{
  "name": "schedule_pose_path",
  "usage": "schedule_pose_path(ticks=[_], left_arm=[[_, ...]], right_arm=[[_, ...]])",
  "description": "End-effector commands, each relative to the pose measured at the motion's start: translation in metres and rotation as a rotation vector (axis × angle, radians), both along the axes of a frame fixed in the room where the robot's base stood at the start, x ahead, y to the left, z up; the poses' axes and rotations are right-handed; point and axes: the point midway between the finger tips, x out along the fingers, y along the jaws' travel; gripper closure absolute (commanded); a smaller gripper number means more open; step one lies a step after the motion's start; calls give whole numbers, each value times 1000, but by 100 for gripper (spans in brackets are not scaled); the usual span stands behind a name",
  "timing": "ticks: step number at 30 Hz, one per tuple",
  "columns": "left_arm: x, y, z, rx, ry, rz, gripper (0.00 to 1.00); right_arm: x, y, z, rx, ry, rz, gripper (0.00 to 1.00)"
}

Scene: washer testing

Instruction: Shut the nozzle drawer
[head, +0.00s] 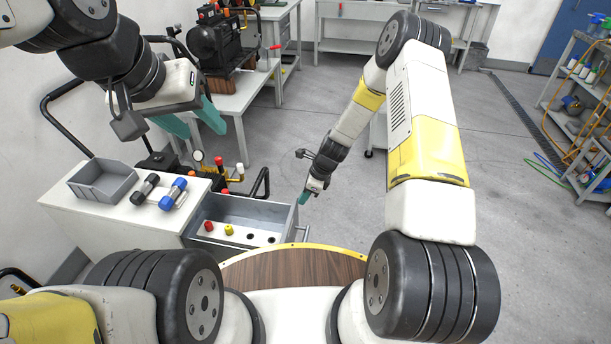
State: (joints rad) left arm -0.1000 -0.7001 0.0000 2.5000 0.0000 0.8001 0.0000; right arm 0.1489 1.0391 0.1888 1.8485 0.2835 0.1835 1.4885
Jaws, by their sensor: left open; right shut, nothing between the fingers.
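The nozzle drawer (258,208) is a grey box pulled out to the right from a white cabinet (120,229). A red nozzle (208,226) and a yellow nozzle (229,230) stand in its light insert, beside dark empty holes. A handle (304,233) shows at the drawer's right end. My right gripper (304,199) is shut and empty, close to the far corner of the drawer's right end; I cannot tell whether it touches. My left gripper (203,124) is open and empty, in the air above and behind the cabinet, its teal fingers apart.
On the cabinet top are a grey bin (102,183), a black-and-silver item (146,188) and a blue one (173,193). Gauges and red knobs (219,163) stand behind the drawer. A bench with a black compressor (222,47) is further back.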

Motion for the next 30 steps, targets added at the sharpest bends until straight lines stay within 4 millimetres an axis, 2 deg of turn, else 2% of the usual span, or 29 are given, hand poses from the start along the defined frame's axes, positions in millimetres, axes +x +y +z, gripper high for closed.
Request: schedule_pose_path(ticks=[8,14,20,30], left_arm=[[0,0,0,0,0,0,51],[0,0,0,0,0,0,51],[0,0,0,0,0,0,51],[0,0,0,0,0,0,51]], right_arm=[[0,1,0,0,0,0,100],[4,15,0,0,-1,3,100],[13,53,0,1,-2,7,100],[37,143,0,0,-2,8,100]])
